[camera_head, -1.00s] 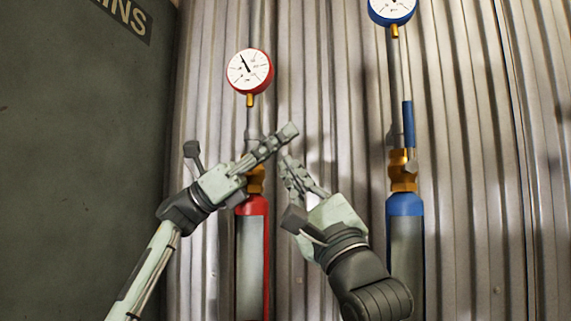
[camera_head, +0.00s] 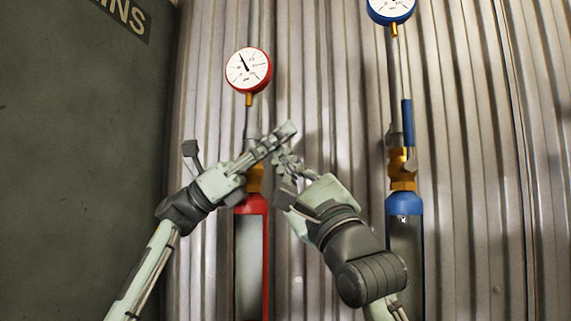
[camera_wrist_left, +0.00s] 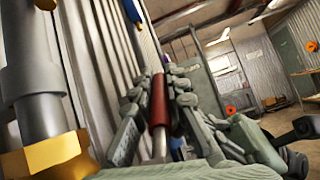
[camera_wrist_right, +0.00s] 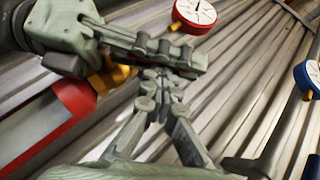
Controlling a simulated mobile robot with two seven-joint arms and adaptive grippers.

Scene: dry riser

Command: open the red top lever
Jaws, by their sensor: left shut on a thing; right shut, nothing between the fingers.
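The red lever (camera_wrist_left: 158,103) stands between the two fingers of my left gripper (camera_wrist_left: 160,112) in the left wrist view. My left gripper (camera_head: 284,133) is shut on it and hides it in the head view, in front of the brass valve (camera_head: 255,181) on the red-topped pipe (camera_head: 252,205). My right gripper (camera_head: 281,158) is shut and empty. Its fingertips are just below the left gripper's fingers; in the right wrist view its tips (camera_wrist_right: 160,80) come up close to the left fingers. I cannot tell whether they touch.
A red gauge (camera_head: 248,69) sits above the red pipe. To the right stands a blue pipe (camera_head: 404,205) with an upright blue lever (camera_head: 408,122) and a blue gauge (camera_head: 391,8). Corrugated metal wall (camera_head: 480,180) lies behind. A dark panel (camera_head: 80,160) fills the left.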

